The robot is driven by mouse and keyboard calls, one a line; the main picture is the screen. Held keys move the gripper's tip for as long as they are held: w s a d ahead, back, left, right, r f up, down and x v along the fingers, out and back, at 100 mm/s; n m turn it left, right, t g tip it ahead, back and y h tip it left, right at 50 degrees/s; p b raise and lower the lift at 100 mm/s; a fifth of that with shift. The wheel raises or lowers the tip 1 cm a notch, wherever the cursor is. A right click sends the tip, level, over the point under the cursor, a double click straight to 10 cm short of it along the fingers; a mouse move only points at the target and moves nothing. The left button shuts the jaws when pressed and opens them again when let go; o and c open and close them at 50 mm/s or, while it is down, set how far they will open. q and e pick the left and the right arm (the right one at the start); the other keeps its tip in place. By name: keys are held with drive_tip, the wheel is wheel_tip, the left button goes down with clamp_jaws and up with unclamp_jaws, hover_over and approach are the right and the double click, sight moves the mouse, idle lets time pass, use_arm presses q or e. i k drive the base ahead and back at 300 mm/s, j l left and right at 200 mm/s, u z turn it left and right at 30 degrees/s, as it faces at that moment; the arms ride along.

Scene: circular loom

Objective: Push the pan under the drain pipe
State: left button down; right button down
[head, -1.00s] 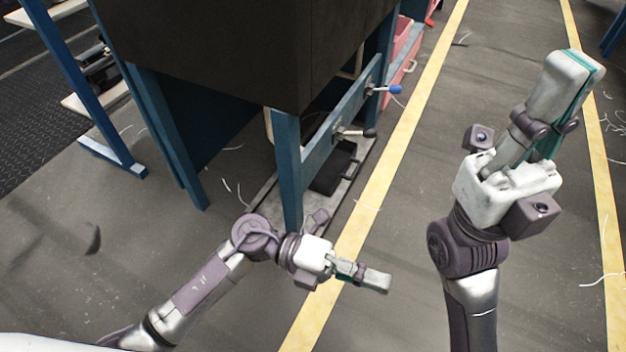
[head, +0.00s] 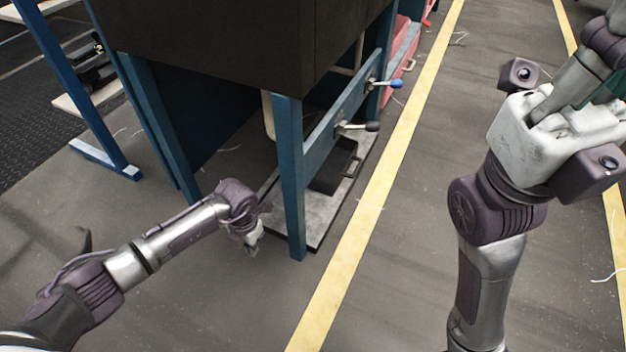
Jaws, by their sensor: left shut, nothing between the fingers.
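The black pan (head: 330,176) with a raised handle sits on a pale grey slab under the blue frame of the machine. The frame's leg and rail hide part of it. A cream pipe (head: 268,115) hangs behind the front leg, left of the pan; it looks like the drain pipe. My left gripper (head: 254,243) points down, shut and empty, just left of the front leg and near the slab's edge, apart from the pan. My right gripper (head: 612,92) is at the upper right, far from the pan, with its fingers mostly cut off by the picture edge.
The blue front leg (head: 291,185) stands between my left gripper and the pan's side. Levers with a blue knob (head: 395,84) and a black knob (head: 372,126) stick out above the pan. A yellow line (head: 372,200) runs along clear floor to the right.

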sight(329, 162)
drive_tip(key=i+l, duration=0.25)
drive_tip(key=i, duration=0.15)
drive_tip(key=i+l, duration=0.25)
drive_tip(key=i, duration=0.15)
drive_tip(key=i+l, duration=0.25)
drive_tip(key=i, duration=0.15)
